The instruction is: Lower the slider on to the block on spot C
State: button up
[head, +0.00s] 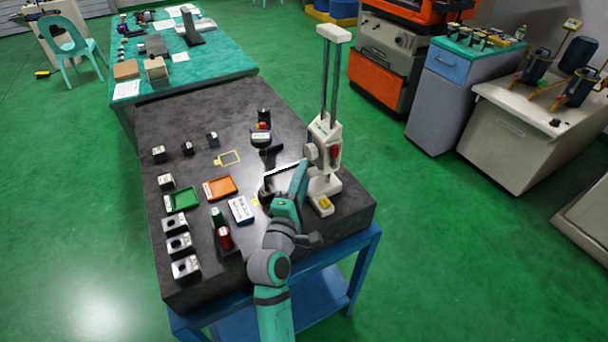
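A white height gauge stands upright on the dark stone plate (190,105), with two tall grey posts. Its slider (324,138) is low on the posts, with a round grey knob on its left and a red part on its right. A thin pale arm (283,168) reaches left from the slider. The spot letters are unreadable.
A teal table (215,66) stands behind.

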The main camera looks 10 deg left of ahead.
jog(key=s, duration=0.3)
jog(key=s+f, duration=0.1)
jog(key=s, duration=0.3)
jog(key=s+a, duration=0.1)
jog(key=s, duration=0.2)
jog(key=shift+s+f, duration=0.15)
jog(key=shift+s, duration=0.1)
jog(key=shift+s+a, duration=0.1)
jog(key=shift+s, duration=0.05)
